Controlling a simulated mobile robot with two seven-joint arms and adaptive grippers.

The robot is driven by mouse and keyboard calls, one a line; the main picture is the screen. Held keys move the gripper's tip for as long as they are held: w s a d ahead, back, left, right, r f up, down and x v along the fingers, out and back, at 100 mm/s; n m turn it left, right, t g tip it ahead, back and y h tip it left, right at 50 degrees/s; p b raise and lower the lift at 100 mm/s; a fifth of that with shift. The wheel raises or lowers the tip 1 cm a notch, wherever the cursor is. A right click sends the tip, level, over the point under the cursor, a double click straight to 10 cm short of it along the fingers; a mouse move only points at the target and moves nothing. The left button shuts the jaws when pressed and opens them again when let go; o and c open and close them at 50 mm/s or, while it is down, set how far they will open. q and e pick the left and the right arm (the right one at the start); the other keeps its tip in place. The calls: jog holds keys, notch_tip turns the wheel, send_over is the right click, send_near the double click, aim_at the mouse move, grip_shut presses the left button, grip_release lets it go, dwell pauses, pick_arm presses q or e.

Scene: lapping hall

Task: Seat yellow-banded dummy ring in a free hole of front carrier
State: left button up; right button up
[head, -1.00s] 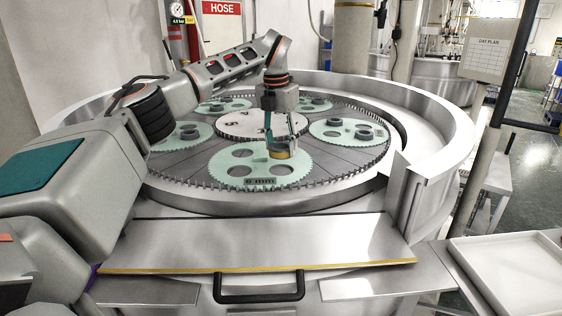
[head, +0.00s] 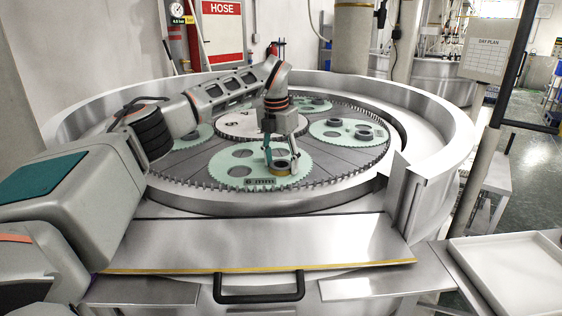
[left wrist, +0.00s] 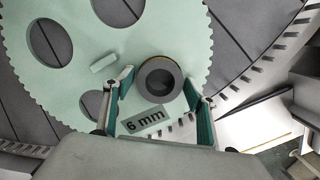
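The yellow-banded dummy ring (head: 279,168), dark grey with a round bore, is upright at the right-hand hole position of the front carrier (head: 222,164). It also shows in the left wrist view (left wrist: 143,80). Whether it is fully down in the hole, I cannot tell. My left gripper (head: 280,161) is over it, pointing down. In the left wrist view its teal-padded fingers (left wrist: 158,78) stand either side of the ring, with a narrow gap on the left. The carrier is pale green, toothed, marked 6 mm; its other holes (left wrist: 52,41) look empty. My right gripper is not in view.
Other green carriers (head: 330,134) with dark rings lie around the central disc (head: 241,124). A raised metal rim (head: 440,140) surrounds the plate. A pale tray (head: 515,275) is at lower right; a clear metal shelf (head: 255,242) lies in front.

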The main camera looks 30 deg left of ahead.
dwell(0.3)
pick_arm(q)
notch_tip(320, 180, up, 12)
jog(key=s, duration=0.1)
jog(key=shift+s, duration=0.2)
dwell(0.7)
